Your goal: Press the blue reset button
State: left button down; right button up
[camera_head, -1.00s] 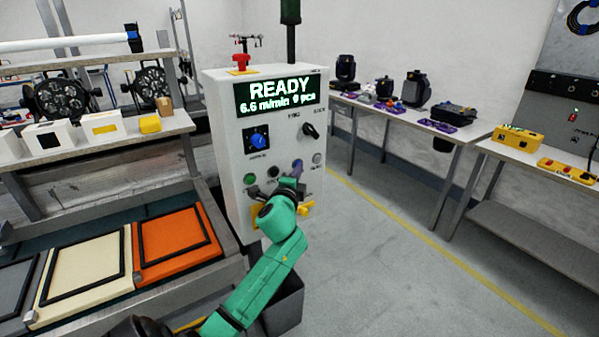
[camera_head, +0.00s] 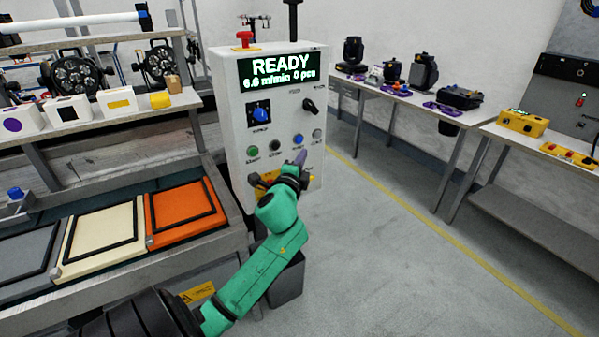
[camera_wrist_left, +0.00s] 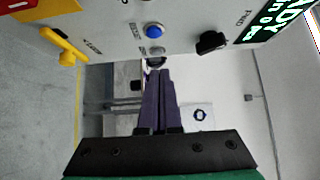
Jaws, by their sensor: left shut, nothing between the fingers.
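The blue button (camera_head: 298,140) sits in the lower button row of a white control cabinet (camera_head: 232,120). It also shows in the left wrist view (camera_wrist_left: 154,30), uncovered. A grey button (camera_head: 317,134) is to its right, a black one (camera_head: 275,145) and a green one (camera_head: 252,150) to its left. My left gripper (camera_head: 301,156) is shut and empty, its purple fingertips just below the blue button in the head view. In the left wrist view its fingers (camera_wrist_left: 160,72) end near the grey button, apart from the blue one. Contact with the panel cannot be told. My right gripper is not in view.
The display (camera_head: 277,70) reads READY. A black knob (camera_head: 309,106), a blue dial (camera_head: 259,114) and a red top button (camera_head: 243,38) are on the cabinet. A bench (camera_head: 405,97) stands right; the floor between is clear.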

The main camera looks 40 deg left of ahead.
pick_arm(q)
jog(key=v, duration=0.4)
jog(key=shift+s+f+b, duration=0.25)
jog(key=shift+s+b, duration=0.1)
jog(key=shift+s, duration=0.05)
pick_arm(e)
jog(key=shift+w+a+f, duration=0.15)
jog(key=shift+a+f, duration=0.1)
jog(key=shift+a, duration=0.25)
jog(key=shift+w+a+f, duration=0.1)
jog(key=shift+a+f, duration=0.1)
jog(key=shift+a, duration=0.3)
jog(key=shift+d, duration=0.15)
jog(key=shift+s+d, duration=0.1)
